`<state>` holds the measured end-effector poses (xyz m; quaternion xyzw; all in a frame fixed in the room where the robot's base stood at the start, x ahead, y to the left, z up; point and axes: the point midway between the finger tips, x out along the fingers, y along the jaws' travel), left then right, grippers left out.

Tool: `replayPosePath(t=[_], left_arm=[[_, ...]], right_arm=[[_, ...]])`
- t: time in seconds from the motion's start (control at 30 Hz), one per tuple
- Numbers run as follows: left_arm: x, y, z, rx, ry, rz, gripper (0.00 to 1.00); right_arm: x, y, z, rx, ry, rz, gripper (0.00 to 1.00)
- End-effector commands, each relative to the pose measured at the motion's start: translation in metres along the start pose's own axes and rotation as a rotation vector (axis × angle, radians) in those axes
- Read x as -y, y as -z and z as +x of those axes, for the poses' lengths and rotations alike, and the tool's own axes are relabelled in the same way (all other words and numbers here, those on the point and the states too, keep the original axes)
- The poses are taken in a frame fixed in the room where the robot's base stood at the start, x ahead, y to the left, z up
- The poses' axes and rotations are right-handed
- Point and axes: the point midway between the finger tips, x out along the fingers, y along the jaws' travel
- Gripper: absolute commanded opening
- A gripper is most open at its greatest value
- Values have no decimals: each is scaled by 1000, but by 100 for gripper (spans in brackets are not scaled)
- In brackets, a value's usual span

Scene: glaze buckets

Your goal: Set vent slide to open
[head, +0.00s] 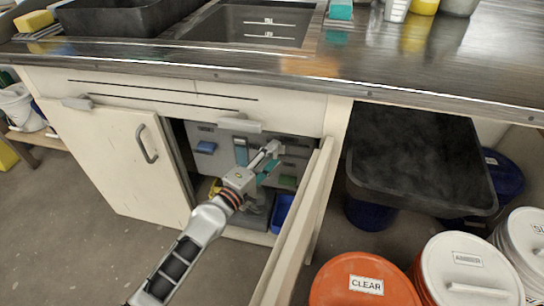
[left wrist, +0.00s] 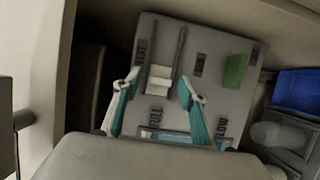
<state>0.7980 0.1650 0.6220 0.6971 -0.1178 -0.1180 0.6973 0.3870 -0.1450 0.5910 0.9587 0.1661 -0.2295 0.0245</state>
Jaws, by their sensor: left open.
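A grey control panel (left wrist: 212,88) with small dark labels is set inside the open cabinet; it also shows in the head view (head: 205,132). A light grey slide block (left wrist: 160,76), which looks like the vent slide, sits beside a long dark slot on it. My left gripper (head: 268,158) reaches into the cabinet. In the left wrist view its teal-padded fingers (left wrist: 160,88) are open, one on each side of the slide block. I cannot tell whether they touch it. My right gripper is not in view.
An open cabinet door (head: 297,230) stands close to the right of my left arm; a shut door (head: 118,155) is at left. A green block (left wrist: 235,71) is on the panel. A blue bin (left wrist: 297,90) is beside it. Lidded buckets (head: 468,270) stand at right.

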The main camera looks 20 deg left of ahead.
Motion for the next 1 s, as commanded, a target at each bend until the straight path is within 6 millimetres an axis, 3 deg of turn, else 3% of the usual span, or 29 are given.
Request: replayPosePath(t=[0.13,0.3,0.47,0.67,0.8,1.0], left_arm=[[0,0,0,0,0,0,42],[0,0,0,0,0,1,0],[0,-2,0,0,0,0,0],[-4,-27,12,1,-3,-2,0],[-3,-45,19,1,-2,0,0],[0,-47,19,2,0,0,0]], right_arm=[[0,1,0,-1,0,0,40],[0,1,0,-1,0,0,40],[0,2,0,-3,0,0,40],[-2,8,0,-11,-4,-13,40],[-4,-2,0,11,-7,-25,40],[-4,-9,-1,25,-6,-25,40]])
